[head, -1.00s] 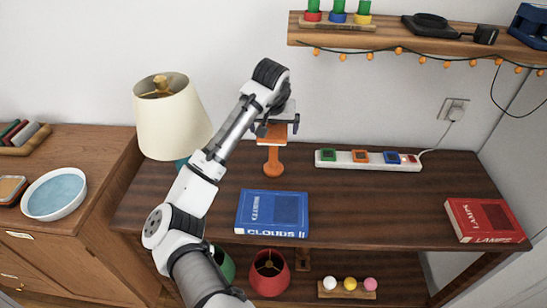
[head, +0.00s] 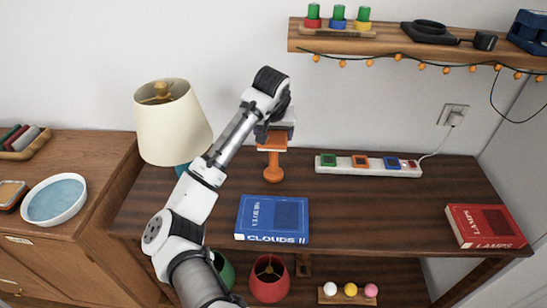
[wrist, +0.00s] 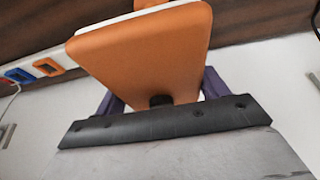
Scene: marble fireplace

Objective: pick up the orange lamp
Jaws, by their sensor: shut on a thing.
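The orange lamp (head: 273,172) stands upright on the dark wooden table, behind the blue book. It has a round foot, a short stem and a flat, boxy orange head. My gripper (head: 275,135) is at the head, coming from above and behind, and is shut on it. In the wrist view the orange head (wrist: 150,55) fills the middle, with a purple finger of my gripper (wrist: 162,94) at each side edge. Part of the head is hidden by my gripper in the head view. The foot appears to rest on the table.
A blue book (head: 272,219) lies in front of the lamp. A white power strip (head: 368,165) is to the right, and a cream-shaded lamp (head: 170,122) to the left. A red book (head: 486,226) lies far right. A wall shelf (head: 400,43) hangs above. The table's middle right is clear.

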